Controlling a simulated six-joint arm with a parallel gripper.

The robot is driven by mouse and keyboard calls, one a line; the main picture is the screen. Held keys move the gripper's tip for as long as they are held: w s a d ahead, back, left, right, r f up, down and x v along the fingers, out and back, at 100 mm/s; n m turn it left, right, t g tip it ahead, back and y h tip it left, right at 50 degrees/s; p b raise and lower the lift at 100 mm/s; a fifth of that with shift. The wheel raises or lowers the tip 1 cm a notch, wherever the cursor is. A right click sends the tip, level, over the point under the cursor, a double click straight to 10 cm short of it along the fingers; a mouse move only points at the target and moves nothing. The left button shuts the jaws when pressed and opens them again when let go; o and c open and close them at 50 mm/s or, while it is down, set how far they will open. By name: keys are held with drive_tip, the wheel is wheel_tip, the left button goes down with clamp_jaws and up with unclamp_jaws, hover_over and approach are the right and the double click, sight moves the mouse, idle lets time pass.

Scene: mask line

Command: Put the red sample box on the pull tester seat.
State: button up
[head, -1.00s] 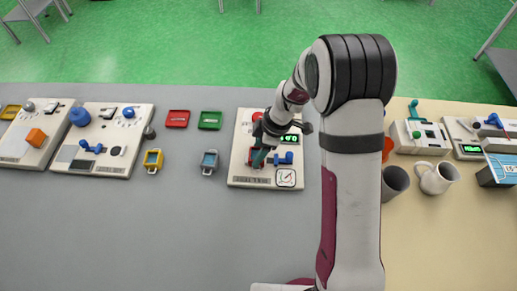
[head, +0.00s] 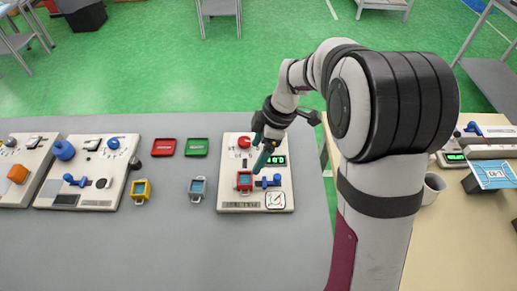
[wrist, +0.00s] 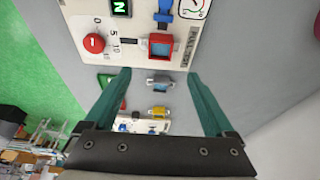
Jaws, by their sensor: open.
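The red sample box (head: 245,180), with a blue-grey top, sits on the pull tester board (head: 232,203), beside the blue lever (head: 271,181). It also shows in the wrist view (wrist: 161,46), upright next to the board's printed label; its underside and the seat beneath it are hidden. My gripper (head: 262,160) is raised above the board, apart from the box. In the wrist view its green fingers (wrist: 159,74) are spread wide with nothing between them touching.
A blue-grey box (head: 197,189) and a yellow box (head: 140,191) stand on the grey table to the left. A red tray (head: 164,148) and a green tray (head: 197,147) lie behind them. Another tester board (head: 55,196) is further left. The table front is clear.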

drive_tip(key=s+d+r+m, duration=0.3)
drive_tip(key=s+r+m, duration=0.4)
drive_tip(key=s+m, duration=0.25)
drive_tip(key=s+d+m+h, duration=0.1)
drive_tip(key=s+d+m, duration=0.2)
drive_tip(key=s+m, duration=1.1)
drive_tip(key=s, duration=0.2)
drive_tip(key=shift+s+h, duration=0.3)
drive_tip(key=shift+s, duration=0.05)
